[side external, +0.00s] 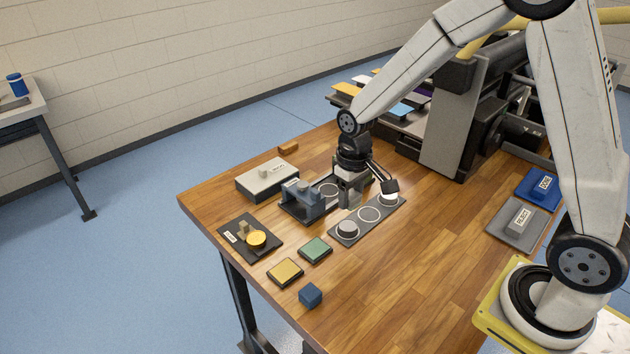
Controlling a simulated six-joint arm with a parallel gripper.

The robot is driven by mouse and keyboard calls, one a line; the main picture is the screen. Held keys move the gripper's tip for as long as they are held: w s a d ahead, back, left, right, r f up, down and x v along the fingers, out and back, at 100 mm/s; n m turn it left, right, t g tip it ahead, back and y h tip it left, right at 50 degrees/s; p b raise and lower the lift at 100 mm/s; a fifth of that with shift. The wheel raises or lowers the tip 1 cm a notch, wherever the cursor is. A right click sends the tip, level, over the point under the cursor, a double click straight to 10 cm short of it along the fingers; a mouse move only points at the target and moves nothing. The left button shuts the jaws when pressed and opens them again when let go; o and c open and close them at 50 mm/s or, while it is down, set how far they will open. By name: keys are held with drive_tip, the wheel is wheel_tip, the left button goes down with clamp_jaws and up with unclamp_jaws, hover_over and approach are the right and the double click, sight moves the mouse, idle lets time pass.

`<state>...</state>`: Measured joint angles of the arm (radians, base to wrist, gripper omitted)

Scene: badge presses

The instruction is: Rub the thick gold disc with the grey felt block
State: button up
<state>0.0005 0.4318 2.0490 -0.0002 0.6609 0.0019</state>
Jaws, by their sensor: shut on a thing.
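The gold disc (256,239) lies on a black plate (270,250) near the table's left front edge. My gripper (350,196) is low over the middle of the work area, between the blue-grey clamp-like fixture and the dark three-ring strip, well to the right of the gold disc. It is shut on a small grey block that looks like the felt block; the fingers partly hide it. I cannot tell whether the block touches the surface beneath.
The strip (357,222) holds a grey disc (348,227) at its near end. The fixture (301,199) and a pale box (268,178) stand behind the gold disc. Green (315,249) and yellow (285,271) pads and a blue cube (311,295) lie in front.

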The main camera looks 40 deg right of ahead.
drive_tip(key=w+a+n, duration=0.4)
drive_tip(key=w+a, duration=0.2)
drive_tip(key=r+n, duration=0.1)
drive_tip(key=n, duration=0.4)
hover_over(264, 233)
drive_tip(key=shift+f, duration=3.2)
drive_tip(key=shift+a+f, duration=0.65)
drive_tip(key=shift+a, duration=0.25)
drive_tip(key=shift+w+a, duration=0.15)
drive_tip(key=shift+a, duration=0.95)
drive_tip(key=shift+s+d+r, duration=0.1)
drive_tip(key=shift+s+d, duration=0.1)
drive_tip(key=shift+d, duration=1.8)
wheel_tip(264, 233, up, 8)
drive_tip(key=shift+s, duration=0.15)
